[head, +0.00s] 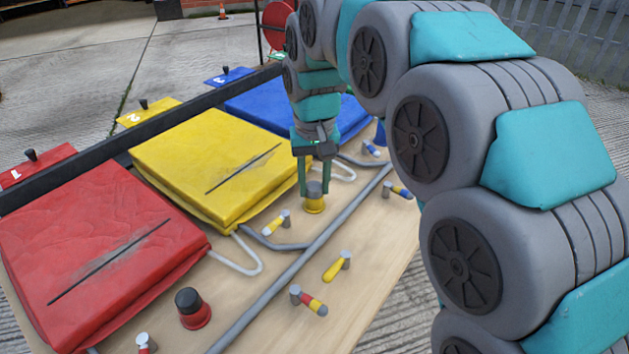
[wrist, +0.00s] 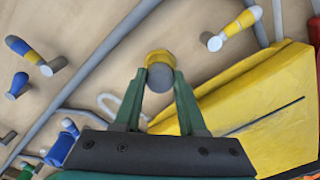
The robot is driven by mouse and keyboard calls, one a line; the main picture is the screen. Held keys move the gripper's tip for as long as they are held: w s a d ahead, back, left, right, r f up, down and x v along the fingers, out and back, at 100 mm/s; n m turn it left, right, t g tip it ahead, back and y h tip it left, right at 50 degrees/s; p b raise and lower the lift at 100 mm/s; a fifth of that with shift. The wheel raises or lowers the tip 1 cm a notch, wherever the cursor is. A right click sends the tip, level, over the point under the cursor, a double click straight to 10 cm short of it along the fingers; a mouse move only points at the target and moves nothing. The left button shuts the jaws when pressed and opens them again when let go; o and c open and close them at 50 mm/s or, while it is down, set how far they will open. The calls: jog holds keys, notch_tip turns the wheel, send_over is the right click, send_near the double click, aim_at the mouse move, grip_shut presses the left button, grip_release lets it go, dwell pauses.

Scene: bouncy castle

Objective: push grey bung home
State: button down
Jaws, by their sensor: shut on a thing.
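The grey bung (head: 314,188) is a short, dark grey cylinder at the yellow collar (head: 314,206) on the wooden board. It also shows in the wrist view (wrist: 161,78), with the yellow collar (wrist: 157,56) just beyond it. My gripper (head: 315,192) reaches down from above with one green finger on each side of the bung, shut on it. The bung's top stands above the collar. How deep its lower end sits is hidden.
A yellow cushion (head: 205,160) lies left of my gripper, with red (head: 95,255) and blue (head: 270,105) ones either side. A black bung (head: 188,298) stands in a red collar. A grey pipe (head: 300,255) and several small valve handles (head: 337,266) lie nearby.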

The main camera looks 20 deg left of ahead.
jog(key=c, duration=0.6)
grip_release()
jog(key=shift+s+d+f, duration=0.1)
jog(key=shift+s+f, duration=0.05)
jog(key=shift+f, duration=0.35)
jog(key=shift+s+d+f, duration=0.1)
jog(key=shift+f, duration=0.35)
jog(key=shift+o, duration=1)
jog(key=shift+a+r, duration=0.1)
jog(key=shift+r, duration=0.25)
notch_tip(320, 180, up, 9)
jog(key=shift+w+f, duration=0.1)
jog(key=shift+w, duration=0.05)
